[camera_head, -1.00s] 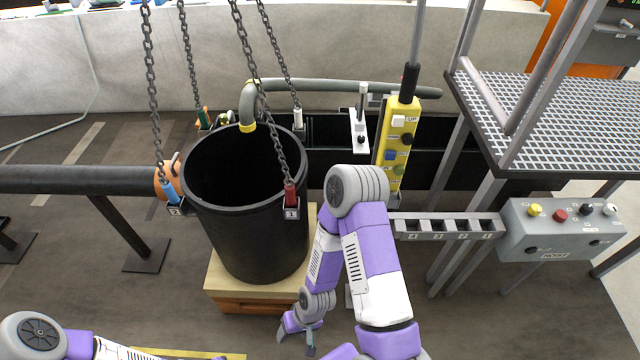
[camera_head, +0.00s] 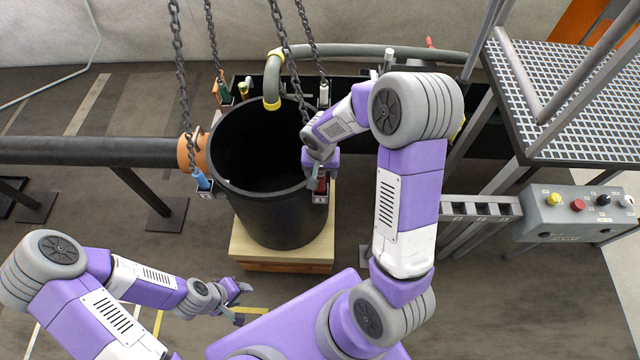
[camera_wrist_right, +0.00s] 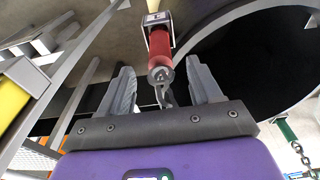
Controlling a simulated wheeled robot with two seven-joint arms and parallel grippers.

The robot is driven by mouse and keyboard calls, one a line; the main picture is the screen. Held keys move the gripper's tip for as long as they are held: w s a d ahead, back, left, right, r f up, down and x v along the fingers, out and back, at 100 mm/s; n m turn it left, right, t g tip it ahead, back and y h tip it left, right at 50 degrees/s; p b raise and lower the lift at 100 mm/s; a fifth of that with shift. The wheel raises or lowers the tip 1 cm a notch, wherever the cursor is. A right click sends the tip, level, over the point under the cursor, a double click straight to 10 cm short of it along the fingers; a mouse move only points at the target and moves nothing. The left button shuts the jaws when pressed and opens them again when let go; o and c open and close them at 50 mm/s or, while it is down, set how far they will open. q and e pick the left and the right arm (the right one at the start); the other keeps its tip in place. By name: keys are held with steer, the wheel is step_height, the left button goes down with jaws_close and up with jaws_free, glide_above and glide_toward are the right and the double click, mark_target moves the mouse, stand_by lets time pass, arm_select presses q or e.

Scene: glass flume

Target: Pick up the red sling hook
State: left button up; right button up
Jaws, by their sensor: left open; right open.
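The red sling hook (camera_head: 321,184) hangs at the right rim of the black bin, mostly hidden behind my right gripper in the head view. In the right wrist view the red hook (camera_wrist_right: 160,48) sits in its grey bracket, with its metal eye and link pointing toward the gripper. My right gripper (camera_wrist_right: 158,84) is open, its two fingers on either side of the eye end. The red body is beyond the fingertips, and I see no contact. In the head view my right gripper (camera_head: 320,172) is above the bin's rim. My left gripper (camera_head: 241,304) is open and empty, low at the front left.
The black bin (camera_head: 275,215) stands on a wooden block (camera_head: 290,262). Blue (camera_head: 201,181), green (camera_head: 223,88) and white (camera_head: 324,92) hooks hang around its rim on chains. A grey control box (camera_head: 570,212) and a grating platform (camera_head: 570,100) stand at right.

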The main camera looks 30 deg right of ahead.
mark_target(321, 176)
steer(key=f, duration=0.3)
steer(key=shift+w+d+f, duration=0.15)
steer(key=shift+w+f, duration=0.15)
steer(key=shift+f, duration=0.05)
jaws_close()
